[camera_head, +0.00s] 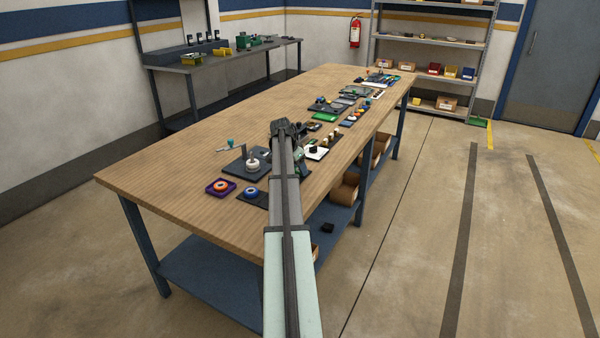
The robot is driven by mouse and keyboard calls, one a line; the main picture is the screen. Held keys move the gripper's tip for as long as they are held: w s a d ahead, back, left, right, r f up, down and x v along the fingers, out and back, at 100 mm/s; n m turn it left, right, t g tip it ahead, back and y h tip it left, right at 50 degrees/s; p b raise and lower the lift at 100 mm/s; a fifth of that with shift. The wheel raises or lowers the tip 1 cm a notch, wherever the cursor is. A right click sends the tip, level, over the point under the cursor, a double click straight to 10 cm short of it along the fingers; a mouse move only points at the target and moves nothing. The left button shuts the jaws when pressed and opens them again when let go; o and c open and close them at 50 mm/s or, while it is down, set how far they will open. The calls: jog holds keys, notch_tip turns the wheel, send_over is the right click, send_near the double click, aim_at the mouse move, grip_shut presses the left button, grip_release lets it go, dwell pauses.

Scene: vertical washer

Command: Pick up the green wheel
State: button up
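I cannot make out a green wheel for certain. A small teal-green piece (230,142) lies near the left part of the wooden table, by a thin light rod; its shape is too small to tell. A dark board (236,170) holds an upright post with a white ring (252,165) low on it. An orange ring (221,186) sits on a purple tray (210,190), and a blue ring (251,192) lies to its right. My gripper (281,127) is over the table beyond these rings. Its fingers are too small to read, and my arm hides part of the table.
The wooden table (165,155) has a wide bare strip along its left side. Several small parts and boards, including a green board (324,117), line its right side. A dark bench (190,66) stands at the back left, and shelves (430,70) stand at the back right.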

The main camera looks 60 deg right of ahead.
aim_at(297, 170)
jog(key=c, duration=0.5)
jog(key=shift+r, duration=0.5)
jog(key=shift+c, duration=0.2)
notch_tip(297, 170, up, 8)
jog(key=r, duration=0.1)
jog(key=w+a+r, duration=0.2)
jog(key=w+a, duration=0.2)
jog(key=w, duration=0.4)
jog(key=w+a+r, duration=0.1)
jog(key=w+a, duration=0.3)
jog(key=w, duration=0.5)
jog(key=shift+r, duration=0.35)
